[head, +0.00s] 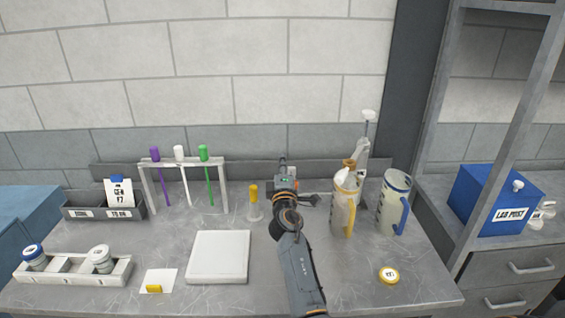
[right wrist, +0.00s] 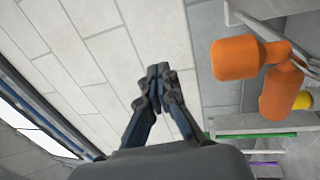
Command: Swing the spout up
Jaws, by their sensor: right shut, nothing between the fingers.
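A pale jug (head: 343,212) with a yellow handle stands at the right of the bench, with an orange-brown spout (head: 347,173) on its top. My right gripper (head: 283,162) is to the left of this jug, apart from it, pointing toward the wall. In the right wrist view its fingers (right wrist: 157,72) are together and empty. An orange jointed piece (right wrist: 270,78) shows close by at the right of that view, clear of the fingers; I cannot tell if it is the same spout. My left gripper is out of view.
A second jug (head: 391,208) with a blue handle stands right of the first, a pump dispenser (head: 365,145) behind. Left are a yellow-orange cylinder (head: 254,193), a rack (head: 190,162) with coloured-topped sticks and a white pad (head: 218,257). The front right bench is mostly clear around a yellow-rimmed disc (head: 388,275).

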